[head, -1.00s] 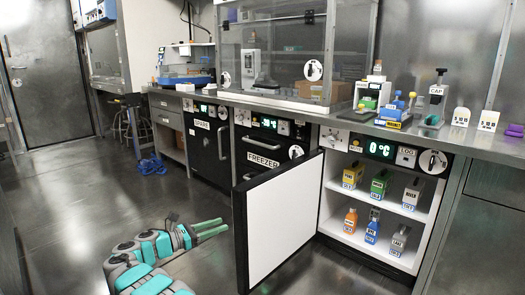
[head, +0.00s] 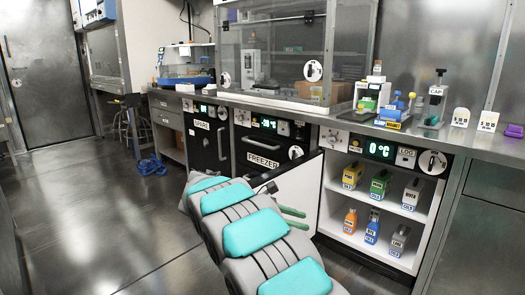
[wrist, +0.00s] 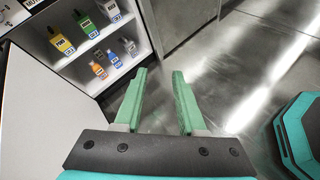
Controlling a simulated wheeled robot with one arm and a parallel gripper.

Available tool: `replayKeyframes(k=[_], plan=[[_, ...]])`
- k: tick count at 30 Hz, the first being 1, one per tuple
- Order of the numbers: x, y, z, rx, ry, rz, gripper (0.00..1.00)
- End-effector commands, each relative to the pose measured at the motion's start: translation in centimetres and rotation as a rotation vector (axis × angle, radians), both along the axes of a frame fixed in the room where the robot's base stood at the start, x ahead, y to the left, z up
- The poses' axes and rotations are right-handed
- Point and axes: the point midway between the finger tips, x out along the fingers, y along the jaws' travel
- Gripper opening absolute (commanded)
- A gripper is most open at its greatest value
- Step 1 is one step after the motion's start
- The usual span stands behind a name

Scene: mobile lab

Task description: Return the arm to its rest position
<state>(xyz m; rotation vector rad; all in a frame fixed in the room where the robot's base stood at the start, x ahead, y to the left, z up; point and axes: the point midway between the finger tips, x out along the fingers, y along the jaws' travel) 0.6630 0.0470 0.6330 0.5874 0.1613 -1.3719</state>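My arm (head: 250,235) rises large in the lower middle of the head view, in front of the open white fridge door (head: 300,188). My gripper (head: 292,218) shows its two green fingers beside the door panel's face. In the wrist view my gripper (wrist: 160,74) is open, with a clear gap and nothing between the fingers. The door panel also fills the left of the wrist view (wrist: 40,125). The arm hides much of the door in the head view.
The open fridge (head: 333,195) holds several labelled bottles on two shelves, beyond the fingers. The counter (head: 470,148) above carries small lab devices. Open floor (head: 95,220) lies to the left, with a blue object (head: 151,166) on it.

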Motion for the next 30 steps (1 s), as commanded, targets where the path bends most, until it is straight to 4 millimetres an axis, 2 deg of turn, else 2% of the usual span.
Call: replayKeyframes(k=[1,6,11,15,23,30], plan=[[-1.3,-1.6,0.6,0.033,-0.013,-0.039,0.39],[-6.2,-5.6,1.1,0.157,-0.055,-0.17,0.39],[-11.3,-8.4,1.0,0.27,-0.098,-0.3,0.39],[-16.1,-10.2,0.9,0.368,-0.141,-0.423,0.39],[-25.3,-11.5,0.0,0.548,-0.227,-0.662,0.39],[-33.5,-10.6,-1.2,0.704,-0.31,-0.897,0.39]])
